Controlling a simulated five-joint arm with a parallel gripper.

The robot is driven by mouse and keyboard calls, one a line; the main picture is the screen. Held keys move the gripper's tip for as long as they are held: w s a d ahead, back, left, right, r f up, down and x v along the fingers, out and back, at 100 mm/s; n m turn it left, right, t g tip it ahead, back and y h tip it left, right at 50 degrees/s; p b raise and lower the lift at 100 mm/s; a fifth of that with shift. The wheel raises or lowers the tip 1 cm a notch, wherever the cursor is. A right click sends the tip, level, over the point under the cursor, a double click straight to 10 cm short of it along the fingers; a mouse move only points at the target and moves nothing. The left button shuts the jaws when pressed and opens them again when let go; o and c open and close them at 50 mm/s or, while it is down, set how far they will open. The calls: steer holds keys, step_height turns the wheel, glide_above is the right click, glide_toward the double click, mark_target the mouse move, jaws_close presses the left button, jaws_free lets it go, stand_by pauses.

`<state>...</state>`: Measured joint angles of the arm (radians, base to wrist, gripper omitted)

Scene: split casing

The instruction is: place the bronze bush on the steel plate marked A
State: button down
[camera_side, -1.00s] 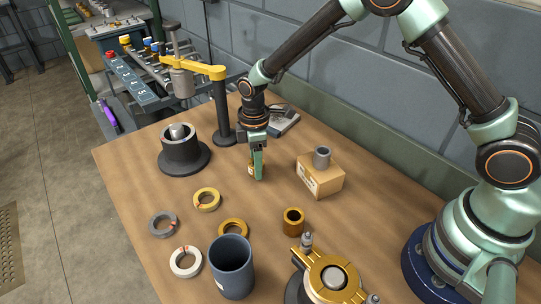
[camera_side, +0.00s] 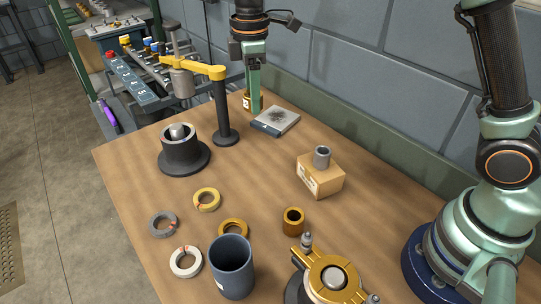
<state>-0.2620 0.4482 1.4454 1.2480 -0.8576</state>
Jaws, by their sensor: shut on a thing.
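In the picture the held bush is just left of the plate's far part. It looks raised, but its exact height and whether it is over the plate are hard to tell. Another bronze bush (camera_side: 293,221) stands on the table in front of the cardboard box.
A dark post with a yellow arm (camera_side: 224,118) stands close left of my gripper. A black flanged housing (camera_side: 183,155) is further left. A cardboard box (camera_side: 320,177) carries a grey bush (camera_side: 322,157). Several rings and a dark cup (camera_side: 231,268) lie forward.

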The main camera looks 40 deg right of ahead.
steer(key=w+d+r, duration=0.2)
steer(key=w+d, duration=0.5)
glide_above(275, 126)
steer(key=shift+n, duration=0.3)
step_height(275, 126, down, 20)
steer(key=shift+a+r, duration=0.15)
steer(key=shift+c, duration=1.5)
jaws_free()
